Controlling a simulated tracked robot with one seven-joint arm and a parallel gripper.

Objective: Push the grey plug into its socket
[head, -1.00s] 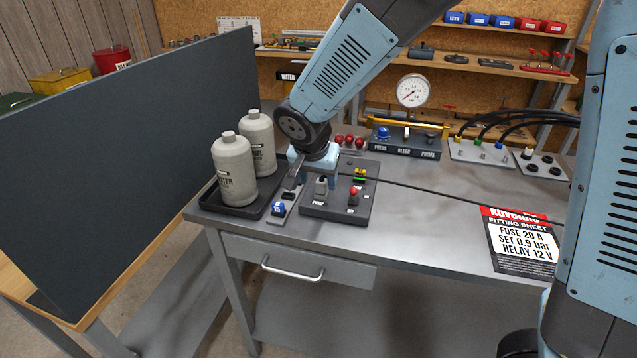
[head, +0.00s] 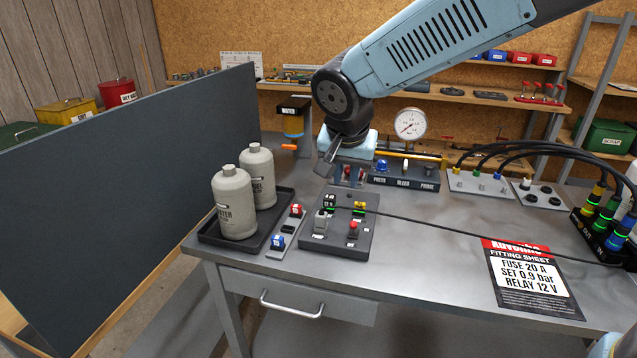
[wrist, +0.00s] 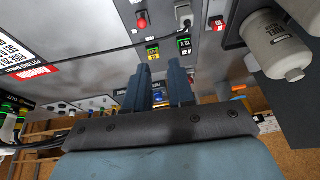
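A pale grey plug (head: 321,221) stands at the left front of a dark control block on the bench, by the pump label. It also shows at the top of the wrist view (wrist: 183,14). I cannot tell how deep it sits in its socket, which it hides. My gripper (head: 328,160) is above and behind the block, clear of the plug. In the wrist view my gripper (wrist: 161,72) has its two dark fingers apart with nothing between them.
The control block (head: 360,243) also carries a red button (head: 353,230) and small green-lit displays. Two grey bottles stand in a black tray (head: 212,238) on the left. A black cable runs right from the block. A gauge (head: 410,124) stands behind.

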